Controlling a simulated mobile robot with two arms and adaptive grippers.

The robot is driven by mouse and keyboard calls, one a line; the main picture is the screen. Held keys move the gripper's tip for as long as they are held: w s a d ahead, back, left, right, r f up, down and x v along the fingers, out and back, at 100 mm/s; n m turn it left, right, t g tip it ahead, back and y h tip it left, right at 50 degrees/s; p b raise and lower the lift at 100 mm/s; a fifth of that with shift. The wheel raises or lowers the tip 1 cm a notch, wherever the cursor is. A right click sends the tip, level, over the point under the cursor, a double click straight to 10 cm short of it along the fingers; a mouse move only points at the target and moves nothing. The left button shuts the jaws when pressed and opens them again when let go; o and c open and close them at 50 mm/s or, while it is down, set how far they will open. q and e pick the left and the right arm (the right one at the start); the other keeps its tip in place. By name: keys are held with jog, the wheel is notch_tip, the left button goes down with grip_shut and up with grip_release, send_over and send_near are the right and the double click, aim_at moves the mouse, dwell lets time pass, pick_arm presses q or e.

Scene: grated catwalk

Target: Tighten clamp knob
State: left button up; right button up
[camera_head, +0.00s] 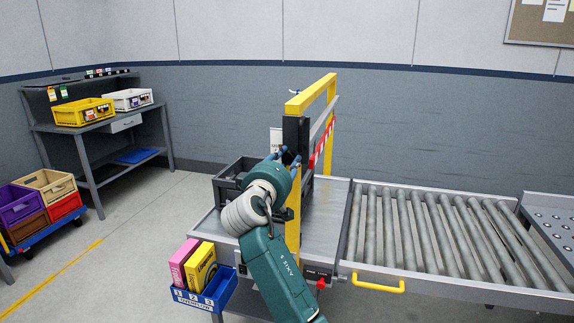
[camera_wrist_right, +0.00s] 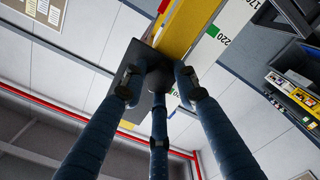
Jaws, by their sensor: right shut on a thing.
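My right gripper (camera_head: 284,156) is at the black clamp block (camera_head: 296,132) on the yellow upright frame (camera_head: 313,95). In the right wrist view its blue-grey fingers (camera_wrist_right: 158,92) close around a dark clamp knob (camera_wrist_right: 157,80). The knob sits against a flat black plate (camera_wrist_right: 126,84) beside the yellow post (camera_wrist_right: 186,28). The fingers and wrist hide most of the knob, and I cannot tell how tight it is. In the head view my own gripper hides the knob. My left gripper is in neither view.
A dark grey crate (camera_head: 229,190) stands left of the frame on the metal table. A roller conveyor (camera_head: 430,232) with a yellow handle (camera_head: 378,284) runs right. A blue bin (camera_head: 217,292) holding pink and yellow boxes hangs at the near left edge. A workbench (camera_head: 95,127) stands at the back left.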

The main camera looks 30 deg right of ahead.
jog(key=shift+r, duration=0.25)
jog(key=o, duration=1.1)
jog(key=shift+o, duration=0.2)
jog(key=shift+w+a+f, duration=0.1)
jog(key=shift+w+a, duration=0.05)
jog(key=shift+f, duration=0.1)
jog(key=v, duration=1.2)
